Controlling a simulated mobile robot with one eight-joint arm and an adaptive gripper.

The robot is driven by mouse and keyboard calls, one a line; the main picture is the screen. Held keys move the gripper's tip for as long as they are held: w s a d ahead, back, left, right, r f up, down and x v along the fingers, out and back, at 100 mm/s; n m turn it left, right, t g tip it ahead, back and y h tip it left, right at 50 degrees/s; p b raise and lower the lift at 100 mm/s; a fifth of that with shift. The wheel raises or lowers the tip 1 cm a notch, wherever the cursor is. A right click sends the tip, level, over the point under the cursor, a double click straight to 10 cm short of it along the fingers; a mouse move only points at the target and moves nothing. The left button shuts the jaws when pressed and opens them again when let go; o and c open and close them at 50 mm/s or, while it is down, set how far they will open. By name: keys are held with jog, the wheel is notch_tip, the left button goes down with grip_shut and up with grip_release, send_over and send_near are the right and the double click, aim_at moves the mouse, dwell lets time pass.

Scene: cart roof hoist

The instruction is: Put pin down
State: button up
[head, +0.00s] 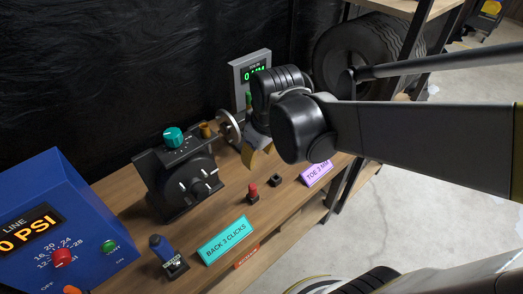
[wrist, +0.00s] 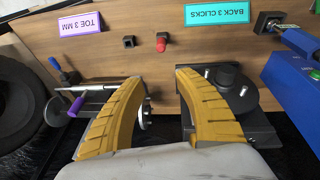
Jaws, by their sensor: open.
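A small red pin (head: 253,190) stands upright on the wooden bench, with a dark part at its foot; I cannot tell whether that is a socket. The pin also shows in the wrist view (wrist: 161,42), beyond the fingertips. A small black square socket (head: 276,180) sits beside it on the bench and appears empty; it is left of the pin in the wrist view (wrist: 129,41). My gripper (wrist: 163,77) has its two yellow fingers spread apart with nothing between them. In the head view my gripper (head: 257,157) hangs above the bench behind the pin, partly hidden by my wrist.
A black dial unit with a teal knob (head: 173,137) and a blue PSI box (head: 55,225) stand left. A grey gauge (head: 249,72) and handwheel stand behind. "BACK 3 CLICKS" (head: 226,240) and "TOE 3 MM" (head: 317,174) signs line the front edge. A tyre (head: 355,50) is at the back.

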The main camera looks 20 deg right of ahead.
jog(key=s+r+m+t, duration=0.3)
jog(key=s+r+m, duration=0.1)
jog(key=s, duration=0.3)
jog(key=shift+s+r+m+t, duration=0.15)
jog(key=shift+r+m+t, duration=0.15)
jog(key=shift+r, duration=0.1)
dwell(1.7)
